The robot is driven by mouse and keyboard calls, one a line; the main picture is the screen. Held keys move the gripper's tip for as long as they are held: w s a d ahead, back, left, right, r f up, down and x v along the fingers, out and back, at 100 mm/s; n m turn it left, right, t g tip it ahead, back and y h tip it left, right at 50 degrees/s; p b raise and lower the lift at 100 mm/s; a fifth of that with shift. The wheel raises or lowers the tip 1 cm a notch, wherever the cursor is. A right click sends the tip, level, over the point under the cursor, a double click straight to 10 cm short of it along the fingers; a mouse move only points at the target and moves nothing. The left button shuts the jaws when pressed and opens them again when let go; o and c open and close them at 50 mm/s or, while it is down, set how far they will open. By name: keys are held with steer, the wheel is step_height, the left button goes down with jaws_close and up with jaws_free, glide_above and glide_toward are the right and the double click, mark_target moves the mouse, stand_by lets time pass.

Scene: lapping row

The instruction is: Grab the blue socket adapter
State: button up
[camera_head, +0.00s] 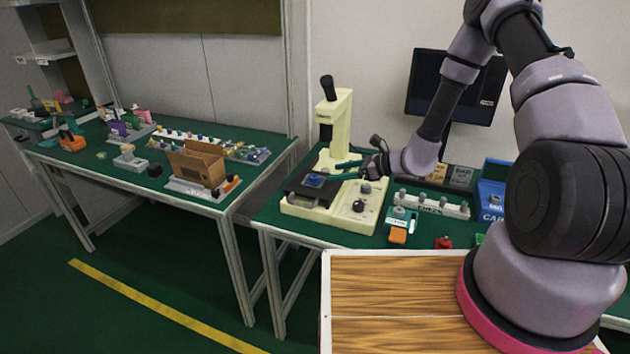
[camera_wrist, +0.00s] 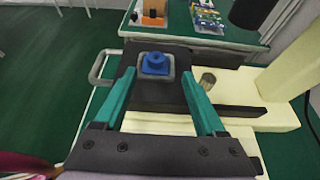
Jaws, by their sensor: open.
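The blue socket adapter (camera_wrist: 156,63) sits in a grey square holder on the dark stage of the cream machine. It also shows in the head view as a small blue piece (camera_head: 314,180) on the dark plate. My gripper (camera_wrist: 157,76) is open, with its two teal fingers apart. In the wrist view the adapter appears between the fingertips, slightly beyond them. In the head view my gripper (camera_head: 347,168) is just right of the adapter, above the machine's base. I cannot tell the exact gap between them.
The cream machine's column (camera_head: 335,125) rises close behind the stage. A grey rack with knobs (camera_head: 432,206), an orange block (camera_head: 398,236) and a blue bin (camera_head: 492,186) stand to the right. A second green table with a cardboard box (camera_head: 198,163) is at left, across a gap.

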mark_target(318, 177)
steer(key=x, duration=0.6)
steer(key=shift+s+a+f, duration=0.2)
steer(key=shift+a+f, duration=0.05)
jaws_close()
